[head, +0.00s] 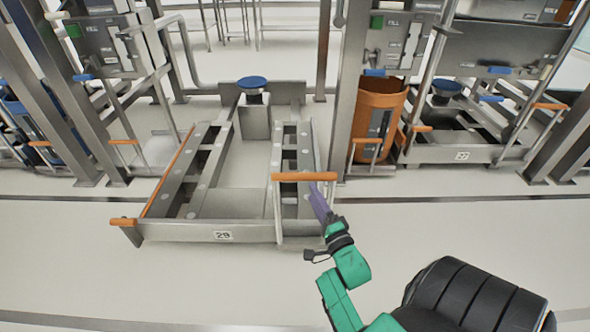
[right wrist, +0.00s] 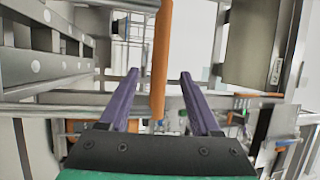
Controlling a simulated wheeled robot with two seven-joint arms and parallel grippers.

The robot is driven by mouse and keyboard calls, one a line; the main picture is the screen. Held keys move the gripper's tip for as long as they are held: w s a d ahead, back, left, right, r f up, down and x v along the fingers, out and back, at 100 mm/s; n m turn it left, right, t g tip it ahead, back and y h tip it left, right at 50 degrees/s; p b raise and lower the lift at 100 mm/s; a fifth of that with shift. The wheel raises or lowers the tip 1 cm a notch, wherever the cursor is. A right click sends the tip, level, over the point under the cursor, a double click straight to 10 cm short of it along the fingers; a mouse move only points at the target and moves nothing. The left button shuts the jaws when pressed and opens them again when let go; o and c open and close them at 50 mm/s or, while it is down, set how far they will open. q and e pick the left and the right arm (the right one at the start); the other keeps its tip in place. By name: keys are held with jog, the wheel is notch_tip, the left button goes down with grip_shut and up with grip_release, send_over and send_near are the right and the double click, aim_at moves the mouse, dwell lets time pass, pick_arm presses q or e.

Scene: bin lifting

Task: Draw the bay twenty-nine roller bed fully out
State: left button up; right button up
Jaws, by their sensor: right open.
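The bay twenty-nine roller bed (head: 190,230) is a grey metal frame with a "29" plate (head: 223,236) on its front. It stands out toward me, past the dark floor line, farther than the bed to its right. An orange handle (head: 304,177) sits at its right front, another (head: 124,222) at its left front. My right gripper (head: 317,187), with purple fingers, is at the right handle's right end. In the right wrist view, the orange handle (right wrist: 161,60) runs between the open fingers (right wrist: 158,75), with gaps on both sides. My left gripper is out of view.
A blue-topped grey pedestal (head: 252,84) stands behind the bed. To the right are an upright post (head: 347,90), an orange bin (head: 378,118) and another bed (head: 450,154). The pale floor (head: 180,295) in front is clear.

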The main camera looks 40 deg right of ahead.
aim_at(304, 179)
jog(key=b+x, duration=0.2)
jog(key=x, duration=0.5)
jog(key=shift+w+f, duration=0.1)
jog(key=shift+f, duration=0.05)
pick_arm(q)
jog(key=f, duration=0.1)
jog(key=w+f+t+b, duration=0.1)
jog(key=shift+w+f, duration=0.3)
pick_arm(e)
jog(key=x, duration=0.3)
jog(key=shift+w+d+r, duration=0.15)
jog(key=shift+w+r, duration=0.1)
jog(key=shift+c, duration=0.3)
grip_shut()
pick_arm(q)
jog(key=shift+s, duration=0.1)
pick_arm(e)
jog(key=shift+f, duration=0.1)
